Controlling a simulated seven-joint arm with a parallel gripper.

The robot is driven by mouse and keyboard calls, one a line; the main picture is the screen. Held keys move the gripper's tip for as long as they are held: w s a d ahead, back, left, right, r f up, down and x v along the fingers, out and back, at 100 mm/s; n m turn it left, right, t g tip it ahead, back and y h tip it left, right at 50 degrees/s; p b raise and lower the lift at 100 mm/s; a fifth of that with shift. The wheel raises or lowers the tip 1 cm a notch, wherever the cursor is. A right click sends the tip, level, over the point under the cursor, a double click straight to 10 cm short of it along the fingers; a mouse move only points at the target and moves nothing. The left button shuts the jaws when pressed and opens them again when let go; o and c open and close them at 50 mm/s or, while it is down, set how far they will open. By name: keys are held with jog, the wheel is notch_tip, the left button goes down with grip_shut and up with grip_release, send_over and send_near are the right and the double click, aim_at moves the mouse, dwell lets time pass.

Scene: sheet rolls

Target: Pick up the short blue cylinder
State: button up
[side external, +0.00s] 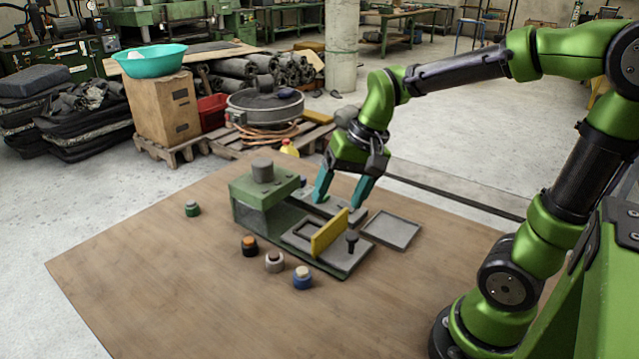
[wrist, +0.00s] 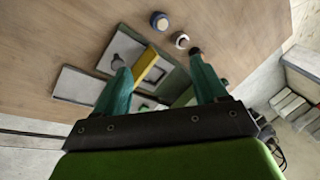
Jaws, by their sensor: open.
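The short blue cylinder (side external: 302,281), with a pale beige top, stands upright on the table in front of the green-and-grey fixture. It also shows at the top of the wrist view (wrist: 159,20). My gripper (side external: 337,206) is open and empty above the far side of the fixture, well apart from the blue cylinder. In the wrist view, the teal fingers of my gripper (wrist: 160,62) are spread wide, with the yellow plate between them and the blue cylinder beyond.
The fixture (side external: 258,212) holds an upright yellow plate (side external: 330,232) and a black knob (side external: 351,240). A white-grey cylinder (side external: 274,262), a black-and-orange one (side external: 249,246) and a green one (side external: 192,208) stand nearby. A grey tray (side external: 391,230) lies to the right.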

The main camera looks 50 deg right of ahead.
jog(key=w+d+f+m+g+y, duration=0.2)
jog(key=w+d+f+m+g, duration=0.2)
jog(key=w+m, duration=0.2)
jog(key=m, duration=0.2)
send_over(302, 270)
jog(key=d, duration=0.3)
notch_tip(302, 270, down, 10)
jog(key=shift+w+r, duration=0.1)
jog(key=shift+a+x, duration=0.15)
jog(key=shift+x, duration=1.15)
jog(key=shift+a+x, duration=0.15)
jog(key=shift+x, duration=1.1)
jog(key=shift+w+r, duration=0.1)
jog(key=shift+r, duration=0.05)
jog(key=c, duration=1.2)
jog(key=shift+c, duration=0.2)
